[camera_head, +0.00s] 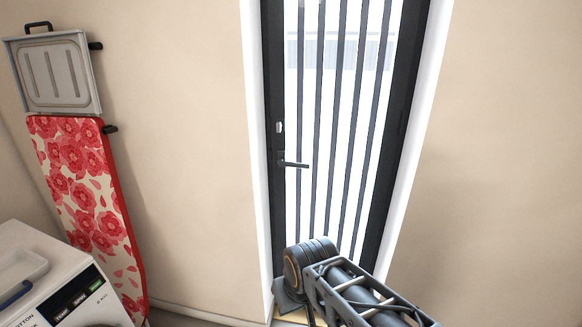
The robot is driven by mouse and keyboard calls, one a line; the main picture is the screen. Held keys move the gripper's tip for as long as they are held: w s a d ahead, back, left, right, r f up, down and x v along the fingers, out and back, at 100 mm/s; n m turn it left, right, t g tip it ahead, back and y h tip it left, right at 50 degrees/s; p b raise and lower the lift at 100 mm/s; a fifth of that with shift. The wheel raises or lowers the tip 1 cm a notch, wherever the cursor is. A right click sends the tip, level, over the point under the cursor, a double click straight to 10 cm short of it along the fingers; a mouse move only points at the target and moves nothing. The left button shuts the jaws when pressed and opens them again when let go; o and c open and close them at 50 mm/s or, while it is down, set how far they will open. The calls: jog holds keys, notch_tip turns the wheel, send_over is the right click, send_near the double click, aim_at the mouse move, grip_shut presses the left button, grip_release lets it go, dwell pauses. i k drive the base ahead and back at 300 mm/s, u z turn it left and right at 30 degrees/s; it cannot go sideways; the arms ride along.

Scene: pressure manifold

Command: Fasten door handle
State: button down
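The door handle (293,164) is a dark lever on the left side of a dark-framed door (275,75) with glass and vertical bars. The lever points right and lies about level. A small light-coloured fitting (279,127) sits on the frame above it. My arm comes in from the bottom right, and its dark rounded joint is below the handle, apart from it. My gripper cannot be made out in this view, so I cannot see its fingers or whether it holds anything.
An ironing board (78,185) with a red floral cover hangs on the left wall. A white washing machine (50,285) stands at the lower left. The beige wall (500,130) right of the door is bare. The floor in front of the door is mostly hidden by my arm.

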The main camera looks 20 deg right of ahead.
aim_at(281, 162)
jog(key=z, duration=0.25)
jog(key=i, duration=1.2)
jog(key=u, duration=0.3)
